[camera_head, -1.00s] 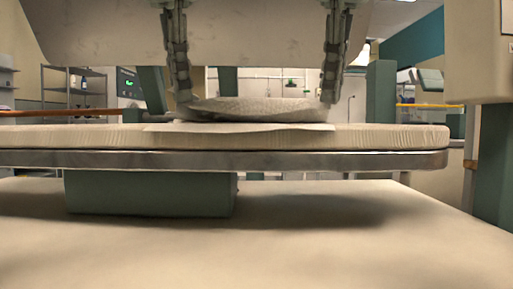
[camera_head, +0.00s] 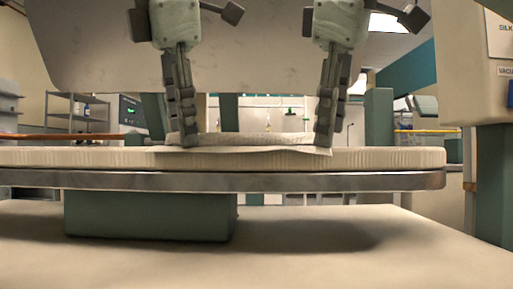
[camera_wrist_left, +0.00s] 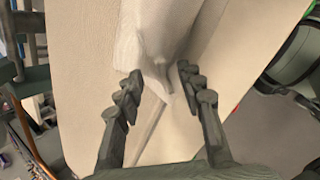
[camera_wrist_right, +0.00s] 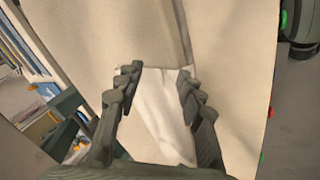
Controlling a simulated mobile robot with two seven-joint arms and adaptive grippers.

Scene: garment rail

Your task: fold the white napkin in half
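The white napkin (camera_head: 250,139) lies low on the beige padded board (camera_head: 80,157), with a raised, rounded layer behind a flat front edge. My left gripper (camera_head: 176,141) is at its left end, just above the board. In the left wrist view its fingers (camera_wrist_left: 158,78) stand apart, with a creased napkin corner (camera_wrist_left: 150,50) beyond and between the tips. My right gripper (camera_head: 322,145) is at the napkin's right end. In the right wrist view its fingers (camera_wrist_right: 158,74) are apart, with the napkin (camera_wrist_right: 160,112) lying between them. The napkin's far side is hidden in the head view.
The board has a metal front rim (camera_head: 250,181) and a green block (camera_head: 150,216) under it. A pale lower surface (camera_head: 300,262) lies in front. A large pale panel (camera_head: 250,60) hangs behind the grippers. A beige machine housing (camera_head: 480,70) stands at the right.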

